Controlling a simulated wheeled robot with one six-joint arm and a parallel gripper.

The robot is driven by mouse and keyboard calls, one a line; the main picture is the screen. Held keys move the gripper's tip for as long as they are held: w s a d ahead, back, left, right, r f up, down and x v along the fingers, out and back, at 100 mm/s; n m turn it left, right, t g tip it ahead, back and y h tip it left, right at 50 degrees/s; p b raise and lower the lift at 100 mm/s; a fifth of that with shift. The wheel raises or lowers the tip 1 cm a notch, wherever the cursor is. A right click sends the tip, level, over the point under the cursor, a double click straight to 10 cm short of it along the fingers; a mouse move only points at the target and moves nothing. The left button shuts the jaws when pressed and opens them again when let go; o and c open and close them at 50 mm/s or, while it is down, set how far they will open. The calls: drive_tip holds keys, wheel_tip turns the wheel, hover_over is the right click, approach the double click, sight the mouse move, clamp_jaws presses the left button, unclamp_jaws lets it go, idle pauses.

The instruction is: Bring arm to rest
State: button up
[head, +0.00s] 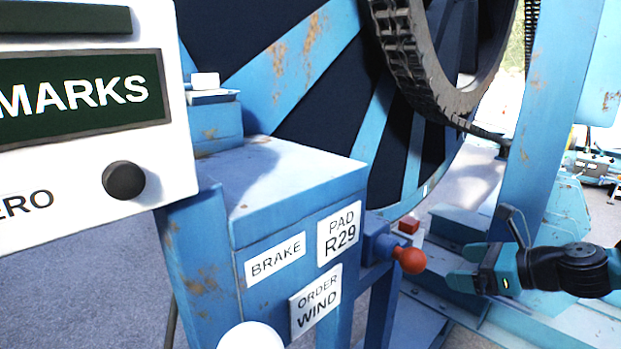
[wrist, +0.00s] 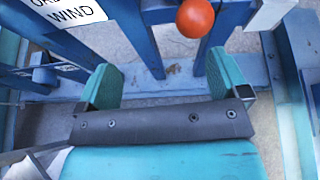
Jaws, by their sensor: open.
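My gripper (head: 463,268) is at the right of the head view, its arm reaching in from the right edge. In the wrist view its two teal fingers (wrist: 163,85) stand wide apart with nothing between them. A red-orange ball knob (head: 410,259) on the blue brake box is just left of the fingers in the head view, with a gap between. The knob also shows at the top of the wrist view (wrist: 195,18), beyond the fingers and not touched.
The blue brake box (head: 290,190) carries BRAKE, PAD R29 and ORDER WIND labels. A white panel (head: 90,190) with a black knob (head: 124,181) stands at left. The large blue reel (head: 300,70) fills the back. A blue post (head: 545,120) rises behind my gripper.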

drive_tip(key=s+a+r+n+g, duration=0.4)
drive_tip(key=a+n+g, duration=0.1)
drive_tip(key=a+n, duration=0.6)
drive_tip(key=s+a+r+n+g+h, duration=0.1)
drive_tip(key=s+a+r+n, duration=0.1)
drive_tip(key=s+n, duration=0.4)
drive_tip(key=s+a+r+n+g+h, duration=0.2)
drive_tip(key=s+a+n, duration=0.1)
drive_tip(key=s+n, duration=0.4)
drive_tip(key=s+a+r+n+g+h, duration=0.1)
drive_tip(key=s+a+r+n, duration=0.1)
drive_tip(key=s+n, duration=0.4)
drive_tip(key=r+n, duration=0.1)
drive_tip(key=n, duration=0.3)
drive_tip(key=shift+s+a+n+g, duration=0.3)
drive_tip(key=shift+a, duration=0.1)
